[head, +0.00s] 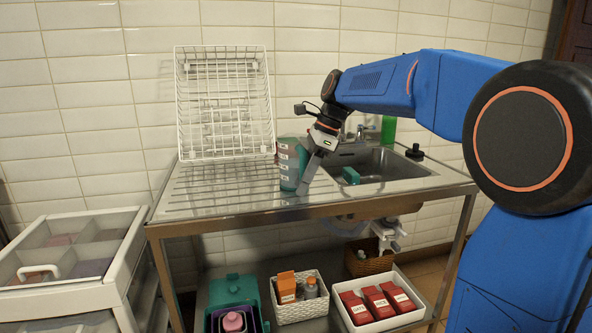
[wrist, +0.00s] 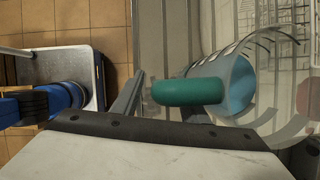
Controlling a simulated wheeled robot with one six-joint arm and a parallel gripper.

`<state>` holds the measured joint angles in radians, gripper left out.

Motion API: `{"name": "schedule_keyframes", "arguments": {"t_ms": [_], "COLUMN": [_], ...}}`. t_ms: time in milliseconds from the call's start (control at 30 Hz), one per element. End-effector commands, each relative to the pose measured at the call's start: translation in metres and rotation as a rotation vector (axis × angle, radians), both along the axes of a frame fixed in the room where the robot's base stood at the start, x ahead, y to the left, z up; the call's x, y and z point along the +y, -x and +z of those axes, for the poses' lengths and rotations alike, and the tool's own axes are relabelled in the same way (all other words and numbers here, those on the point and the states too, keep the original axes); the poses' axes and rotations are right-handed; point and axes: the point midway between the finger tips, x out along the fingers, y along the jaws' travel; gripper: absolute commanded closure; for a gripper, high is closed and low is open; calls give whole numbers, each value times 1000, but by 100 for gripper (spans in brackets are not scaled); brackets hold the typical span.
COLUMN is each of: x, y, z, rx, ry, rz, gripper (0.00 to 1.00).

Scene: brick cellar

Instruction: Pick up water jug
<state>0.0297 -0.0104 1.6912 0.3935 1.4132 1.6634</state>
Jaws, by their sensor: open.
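The water jug (head: 290,165) is a teal cup with pale measuring marks. It stands upright on the ribbed steel drainboard, left of the sink. My gripper (head: 309,176) is open and points down at the jug's right side, overlapping its edge in the head view. In the wrist view, the jug's green handle (wrist: 188,92) lies close in front of my gripper (wrist: 160,95). One finger is left of the handle and the other shows partly behind it. The jug's blue inside (wrist: 236,86) shows to the right. Whether a finger touches the handle I cannot tell.
A white wire rack (head: 226,110) stands behind the jug. The steel sink (head: 375,163) at right holds a green sponge (head: 351,175); a tap and green bottle (head: 388,130) stand behind. Boxes and baskets are on the lower shelf. The drainboard left of the jug is clear.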

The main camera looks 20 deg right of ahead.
Motion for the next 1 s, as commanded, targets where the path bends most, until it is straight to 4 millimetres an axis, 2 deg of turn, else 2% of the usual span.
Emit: {"name": "schedule_keyframes", "arguments": {"t_ms": [100, 267, 300, 767, 1000], "x": [0, 0, 0, 0, 0], "y": [0, 0, 0, 0, 0], "z": [0, 0, 0, 3, 13], "rx": [0, 0, 0, -1, -3], "ry": [0, 0, 0, -1, 0], "rz": [0, 0, 0, 1, 0], "gripper": [60, 98, 100, 100, 100]}}
